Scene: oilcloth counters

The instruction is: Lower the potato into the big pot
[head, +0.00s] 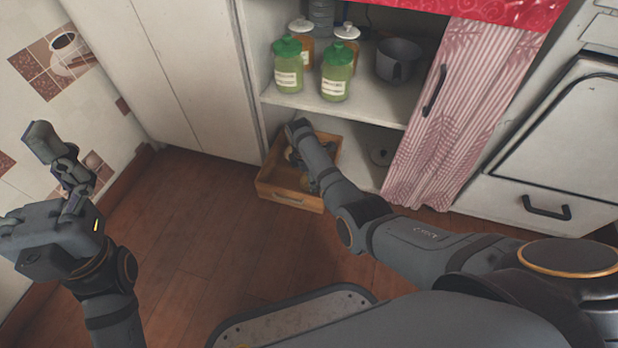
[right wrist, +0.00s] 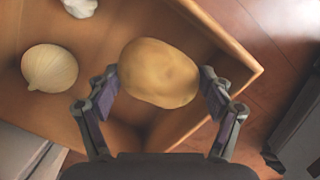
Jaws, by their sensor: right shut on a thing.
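The potato (right wrist: 158,75) is pale brown and oval. In the right wrist view it sits between the fingers of my right gripper (right wrist: 160,84), which is shut on it, over the wooden box (right wrist: 255,72). In the head view my right arm reaches down to this box (head: 290,198), and the arm largely hides the gripper and the potato. A dark grey pot (head: 397,62) stands on the shelf at upper right; I cannot tell whether it is the big pot. My left gripper (head: 52,150) is raised at the left, away from everything; its finger opening is unclear.
An onion (right wrist: 48,68) and a garlic bulb (right wrist: 80,7) lie in the box. Green-lidded jars (head: 337,72) stand on the shelf (head: 375,108) above it. A pink curtain (head: 455,110) hangs at the right. The wooden floor (head: 190,220) at left is clear.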

